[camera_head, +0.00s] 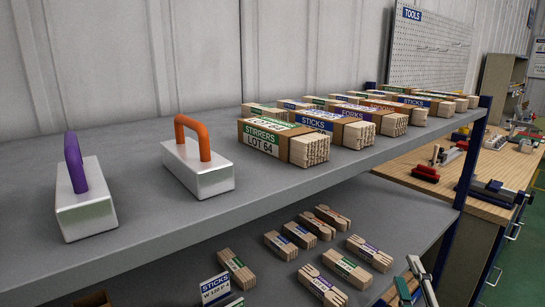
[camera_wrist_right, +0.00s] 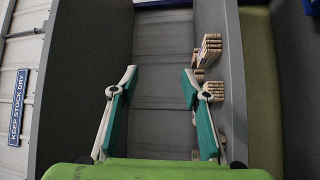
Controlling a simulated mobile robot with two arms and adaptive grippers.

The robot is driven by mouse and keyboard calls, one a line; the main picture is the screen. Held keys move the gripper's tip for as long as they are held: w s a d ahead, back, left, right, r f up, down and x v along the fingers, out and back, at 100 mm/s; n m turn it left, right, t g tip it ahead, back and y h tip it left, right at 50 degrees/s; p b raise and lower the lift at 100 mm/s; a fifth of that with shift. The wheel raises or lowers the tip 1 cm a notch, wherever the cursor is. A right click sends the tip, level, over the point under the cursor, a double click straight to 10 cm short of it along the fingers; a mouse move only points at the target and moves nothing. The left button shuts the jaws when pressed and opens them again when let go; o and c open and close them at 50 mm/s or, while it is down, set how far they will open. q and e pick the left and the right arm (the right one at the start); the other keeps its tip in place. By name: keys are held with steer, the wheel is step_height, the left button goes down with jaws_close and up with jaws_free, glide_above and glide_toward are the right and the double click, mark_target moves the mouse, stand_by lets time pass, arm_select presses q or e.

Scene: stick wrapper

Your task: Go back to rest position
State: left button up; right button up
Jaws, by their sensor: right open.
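My right gripper (camera_head: 411,276) is at the bottom right of the head view, by the front of the lower shelf and close to the nearest wooden bundles there. In the right wrist view it also shows (camera_wrist_right: 160,80), with its two green-padded fingers spread wide and only bare grey shelf surface between them. It is open and empty. My left gripper is in neither view.
The upper shelf (camera_head: 150,250) holds a purple-handled block (camera_head: 85,215), an orange-handled block (camera_head: 198,170) and several wrapped stick packs (camera_head: 310,149). The lower shelf (camera_head: 410,215) holds several small bundles (camera_head: 347,268) and a label card (camera_head: 217,287). A wooden workbench (camera_head: 420,160) stands behind.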

steer(key=s+d+f+m+g+h, duration=0.1)
steer(key=s+f+m+g, duration=0.25)
steer(key=f, duration=0.25)
steer(key=s+d+f+m+g+h, duration=0.1)
steer(key=s+f+m+g+h, duration=0.15)
steer(key=f+m, duration=0.2)
steer(key=s+a+f+m+g+y, duration=0.3)
steer(key=s+a+f+g, duration=0.25)
steer(key=s+f, duration=0.4)
steer(key=s+a+f+m+g+y, duration=0.2)
steer(key=s+a+f+g, duration=0.3)
steer(key=s, duration=0.8)
step_height(320, 180, down, 30)
steer(key=s, duration=0.3)
steer(key=s+d+f+g, duration=0.2)
steer(key=s+f, duration=1.1)
steer(key=s, duration=0.2)
steer(key=shift+s+d+f, duration=0.3)
steer(key=c, duration=0.4)
steer(key=shift+s, duration=0.1)
steer(key=shift+c, duration=0.2)
